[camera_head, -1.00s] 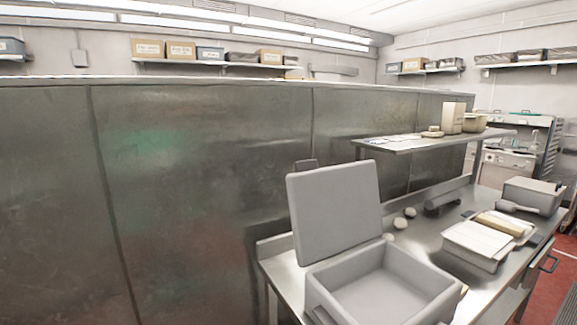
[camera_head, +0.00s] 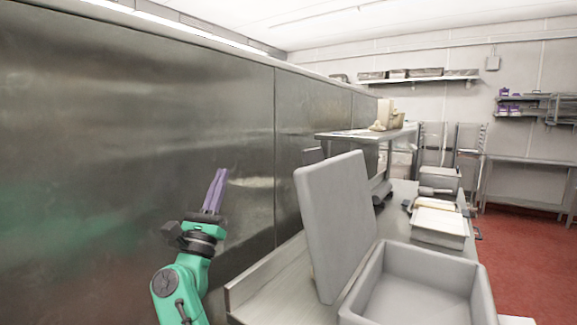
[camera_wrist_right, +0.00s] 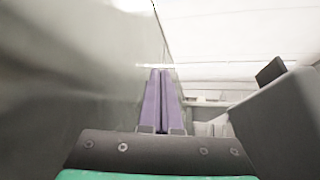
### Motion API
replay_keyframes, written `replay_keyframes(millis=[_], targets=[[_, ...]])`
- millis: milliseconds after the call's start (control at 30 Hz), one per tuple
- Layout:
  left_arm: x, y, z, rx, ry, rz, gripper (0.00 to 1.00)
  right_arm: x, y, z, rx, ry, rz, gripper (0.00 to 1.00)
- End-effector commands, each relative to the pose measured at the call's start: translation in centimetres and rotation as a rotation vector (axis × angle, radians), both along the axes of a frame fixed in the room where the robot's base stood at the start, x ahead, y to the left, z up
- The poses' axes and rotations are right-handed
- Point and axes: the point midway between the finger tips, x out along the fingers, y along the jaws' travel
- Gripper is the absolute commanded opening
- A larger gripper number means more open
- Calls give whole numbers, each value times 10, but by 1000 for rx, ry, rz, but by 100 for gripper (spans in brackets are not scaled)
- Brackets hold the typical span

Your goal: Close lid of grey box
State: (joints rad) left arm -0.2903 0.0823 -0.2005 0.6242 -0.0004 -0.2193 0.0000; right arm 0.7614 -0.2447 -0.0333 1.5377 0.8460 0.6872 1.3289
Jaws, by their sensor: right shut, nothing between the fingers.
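The grey box (camera_head: 418,285) stands open and empty on the near end of the steel counter. Its lid (camera_head: 337,222) is raised and stands nearly upright on the box's left side. My right gripper (camera_head: 216,178) has purple fingers and is left of the lid, apart from it, beside the steel wall panel. Its fingers point up and are shut with nothing between them. In the right wrist view the shut fingers (camera_wrist_right: 160,100) show in the middle, and a grey slab that looks like the lid (camera_wrist_right: 285,125) is at the right. My left gripper is not in view.
The steel wall (camera_head: 130,130) runs along the left, close to my right gripper. The steel counter (camera_head: 262,283) carries a light tray (camera_head: 438,232) and other containers farther back. A raised shelf (camera_head: 365,134) stands behind the lid. Red floor is open at the right.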

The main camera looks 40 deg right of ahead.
Motion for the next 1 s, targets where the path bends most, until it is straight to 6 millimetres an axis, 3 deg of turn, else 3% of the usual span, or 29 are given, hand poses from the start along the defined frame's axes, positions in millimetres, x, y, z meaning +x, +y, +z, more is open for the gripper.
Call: replay_keyframes(millis=[33, 100, 200, 300, 467, 900, 1000], targets=[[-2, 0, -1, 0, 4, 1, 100, -13, -11, 26, 214, -191, 43, 0], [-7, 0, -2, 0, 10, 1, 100, -32, -21, 39, 510, -448, 93, 0], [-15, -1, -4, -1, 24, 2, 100, -51, -17, 40, 822, -724, 123, 0], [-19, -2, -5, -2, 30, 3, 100, -61, -7, 37, 983, -871, 123, 0], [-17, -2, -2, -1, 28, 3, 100, -65, -13, 36, 1032, -918, 114, 0], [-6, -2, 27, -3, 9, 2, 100, -60, -105, 45, 1024, -917, 111, 0], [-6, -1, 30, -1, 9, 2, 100, -75, -109, 48, 1026, -917, 117, 0]])
